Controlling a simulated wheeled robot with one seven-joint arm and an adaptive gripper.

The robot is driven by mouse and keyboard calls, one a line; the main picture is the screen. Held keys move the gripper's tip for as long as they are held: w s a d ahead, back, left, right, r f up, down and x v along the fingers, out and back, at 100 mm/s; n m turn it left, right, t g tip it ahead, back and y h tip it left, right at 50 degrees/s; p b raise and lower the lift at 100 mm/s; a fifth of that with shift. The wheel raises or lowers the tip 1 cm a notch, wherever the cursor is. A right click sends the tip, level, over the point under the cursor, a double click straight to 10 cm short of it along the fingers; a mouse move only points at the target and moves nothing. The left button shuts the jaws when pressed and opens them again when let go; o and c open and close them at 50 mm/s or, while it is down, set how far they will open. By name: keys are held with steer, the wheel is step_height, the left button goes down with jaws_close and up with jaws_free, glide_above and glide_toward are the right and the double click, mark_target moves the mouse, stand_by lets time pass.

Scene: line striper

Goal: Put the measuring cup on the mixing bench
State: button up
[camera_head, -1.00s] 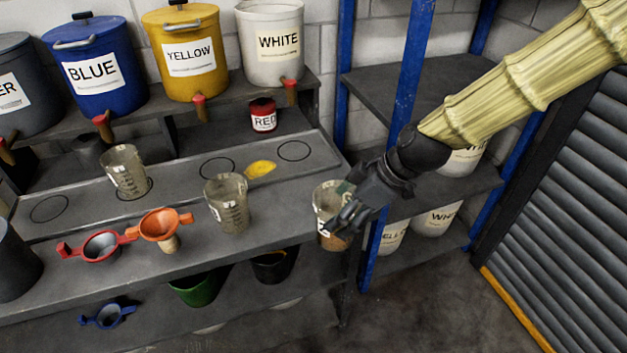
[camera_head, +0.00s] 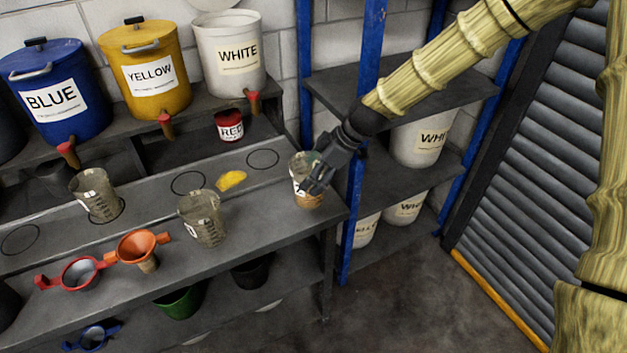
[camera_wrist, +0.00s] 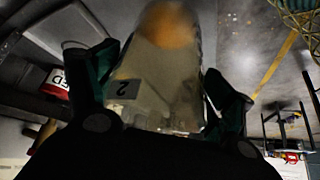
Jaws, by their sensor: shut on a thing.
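A clear measuring cup (camera_head: 309,201) with an orange-brown bottom is in my gripper (camera_head: 316,178). It shows over the right end of the grey mixing bench (camera_head: 265,215); whether its base touches the top I cannot tell. In the wrist view the cup (camera_wrist: 165,75) lies between both fingers, with a label "2" on its side. Two similar clear cups stand on the bench: one (camera_head: 97,195) by a drawn circle at left, one (camera_head: 203,218) near the middle front.
A yellow patch (camera_head: 231,180) and drawn circles mark the bench. A small RED pot (camera_head: 229,125) stands behind. A blue-posted shelf (camera_head: 369,110) stands close right of my gripper.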

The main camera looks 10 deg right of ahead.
steer(key=shift+f+p, duration=0.9)
steer(key=shift+f, duration=0.8)
steer(key=shift+f, duration=0.2)
steer(key=o, duration=1)
steer(key=shift+o, duration=0.2)
steer(key=shift+r, duration=0.15)
steer(key=b+v, duration=0.3)
steer(key=v, duration=0.9)
steer(key=shift+r, duration=0.1)
